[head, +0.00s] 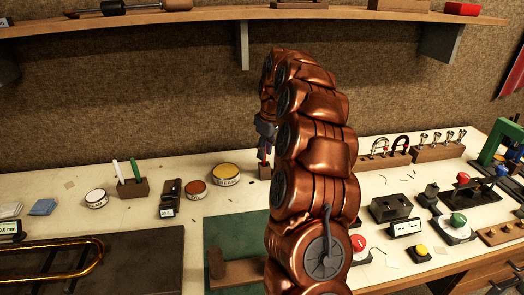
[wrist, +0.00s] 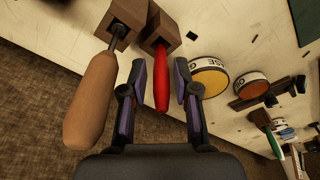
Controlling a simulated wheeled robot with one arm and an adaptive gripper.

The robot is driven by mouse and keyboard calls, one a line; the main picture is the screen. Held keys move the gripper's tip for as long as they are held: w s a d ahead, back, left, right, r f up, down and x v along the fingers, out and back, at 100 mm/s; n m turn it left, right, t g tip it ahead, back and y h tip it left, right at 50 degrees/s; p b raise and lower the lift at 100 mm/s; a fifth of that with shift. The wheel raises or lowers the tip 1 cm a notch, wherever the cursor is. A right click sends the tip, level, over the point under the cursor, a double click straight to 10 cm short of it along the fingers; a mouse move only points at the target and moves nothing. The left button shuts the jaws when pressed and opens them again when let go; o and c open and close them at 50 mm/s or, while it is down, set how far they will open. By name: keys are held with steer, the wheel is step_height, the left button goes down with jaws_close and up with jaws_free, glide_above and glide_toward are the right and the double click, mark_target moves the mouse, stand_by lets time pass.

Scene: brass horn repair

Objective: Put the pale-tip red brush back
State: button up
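A red-handled tool (wrist: 161,82), which looks like the red brush, stands with one end in a small wooden block (wrist: 161,24) in the wrist view. Its other end is hidden in the block, so I cannot see a pale tip. My gripper (wrist: 161,92) is open, with one finger on each side of the red handle and a visible gap to both. In the head view my gripper (head: 265,142) is just above a small wooden block (head: 265,172) on the bench, partly covered by my arm.
A wooden-handled tool (wrist: 91,100) stands in another block close left of my fingers in the wrist view. A yellow-lidded tin (wrist: 210,78) is close right. A holder (head: 133,188) with a white and a green handle stands at left. A shelf (head: 200,18) runs above the bench.

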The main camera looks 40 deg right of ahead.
steer(key=shift+o, duration=0.4)
steer(key=shift+r, duration=0.4)
step_height(320, 180, up, 11)
steer(key=s+b, duration=0.1)
steer(key=shift+s+d+r+b, duration=0.2)
steer(key=shift+s+d+b, duration=0.15)
steer(key=shift+b, duration=0.05)
steer(key=shift+a, duration=0.1)
